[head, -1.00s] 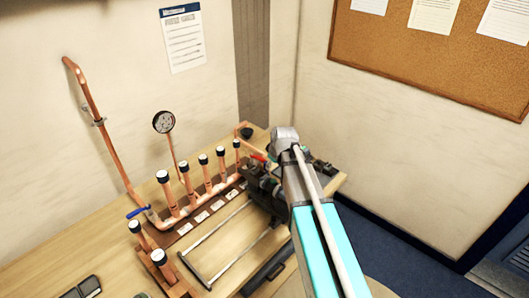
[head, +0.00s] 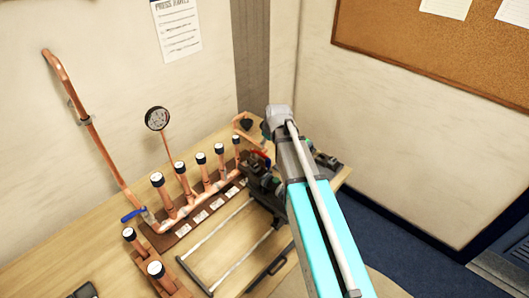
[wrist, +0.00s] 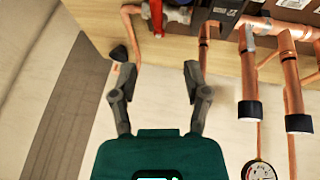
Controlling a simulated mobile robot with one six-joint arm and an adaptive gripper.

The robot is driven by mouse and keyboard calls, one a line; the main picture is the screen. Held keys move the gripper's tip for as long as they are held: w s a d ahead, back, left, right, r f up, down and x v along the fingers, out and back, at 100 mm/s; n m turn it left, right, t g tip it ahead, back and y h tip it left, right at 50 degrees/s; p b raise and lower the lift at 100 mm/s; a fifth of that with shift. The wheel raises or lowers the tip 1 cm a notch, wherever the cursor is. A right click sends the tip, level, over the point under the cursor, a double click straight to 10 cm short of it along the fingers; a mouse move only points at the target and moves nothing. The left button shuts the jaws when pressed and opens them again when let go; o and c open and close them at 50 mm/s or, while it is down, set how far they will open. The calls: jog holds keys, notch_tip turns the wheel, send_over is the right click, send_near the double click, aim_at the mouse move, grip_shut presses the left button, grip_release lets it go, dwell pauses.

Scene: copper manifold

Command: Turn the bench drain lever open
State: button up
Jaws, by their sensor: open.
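A red lever (head: 262,154) shows at the right end of the copper manifold (head: 190,208), partly hidden by my arm. It fits the drain lever, but no label on it can be read. In the wrist view the red handle (wrist: 178,14) is at the top edge, cut off by the frame, beside a short copper pipe. My gripper (wrist: 159,68) is open and empty, its two fingers apart below the red handle in that picture and not touching it. My arm hides the gripper's fingers in the head view.
A blue lever (head: 133,214) is at the manifold's left end. Capped copper risers and a gauge (head: 157,118) stand along the bench (head: 110,245). A small black cup (head: 246,124) sits near the wall. Dark tools lie around my arm.

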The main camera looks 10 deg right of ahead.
aim_at(263, 154)
jog(key=shift+w+d+f, duration=0.1)
jog(key=shift+w+d, duration=0.05)
jog(key=shift+d, duration=0.05)
jog(key=shift+f+b, duration=0.2)
jog(key=shift+b, duration=0.1)
jog(key=b+x, duration=1.2)
jog(key=x, duration=0.1)
jog(key=shift+w, duration=0.1)
dwell(0.3)
jog(key=shift+f, duration=0.1)
grip_shut()
dwell(0.5)
